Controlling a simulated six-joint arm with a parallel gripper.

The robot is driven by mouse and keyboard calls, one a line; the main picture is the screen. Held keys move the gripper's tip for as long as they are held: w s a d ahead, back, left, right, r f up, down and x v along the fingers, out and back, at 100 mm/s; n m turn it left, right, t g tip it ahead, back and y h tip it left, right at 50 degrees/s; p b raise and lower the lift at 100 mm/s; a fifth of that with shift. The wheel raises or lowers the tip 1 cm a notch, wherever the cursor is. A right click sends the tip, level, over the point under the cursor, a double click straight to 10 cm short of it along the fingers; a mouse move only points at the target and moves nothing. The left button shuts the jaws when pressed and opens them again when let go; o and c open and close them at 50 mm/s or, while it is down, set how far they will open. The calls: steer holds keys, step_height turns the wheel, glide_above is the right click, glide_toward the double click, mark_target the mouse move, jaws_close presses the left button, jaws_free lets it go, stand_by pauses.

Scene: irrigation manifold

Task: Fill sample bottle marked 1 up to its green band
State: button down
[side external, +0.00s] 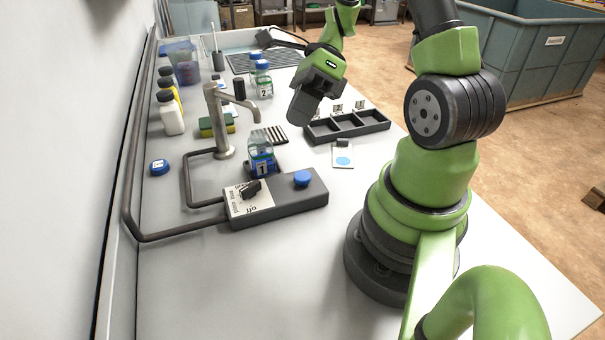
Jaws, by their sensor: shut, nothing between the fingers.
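The sample bottle marked 1 (262,157) stands upright and uncapped on a dark pad, below the spout of the metal tap (222,118). It has a green band and a blue label; its liquid level is too small to tell. In front of it is a control box (275,207) with a black knob (251,189) on a printed plate and a blue button (302,178). A blue cap (160,167) lies at the left. My gripper (300,113) is shut and empty, above the table to the right of the tap, apart from the bottle.
A black tray (348,127) with compartments and a card with a blue dot (343,157) lie at the right. Bottle 2 (262,81) is capped farther back. Pipes run along the wall. The front table is clear.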

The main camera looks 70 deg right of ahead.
mark_target(301, 173)
steer(key=shift+f, duration=4.4)
steer(key=shift+f, duration=0.1)
steer(key=shift+f, duration=0.3)
steer(key=shift+f, duration=0.55)
stand_by(2.7)
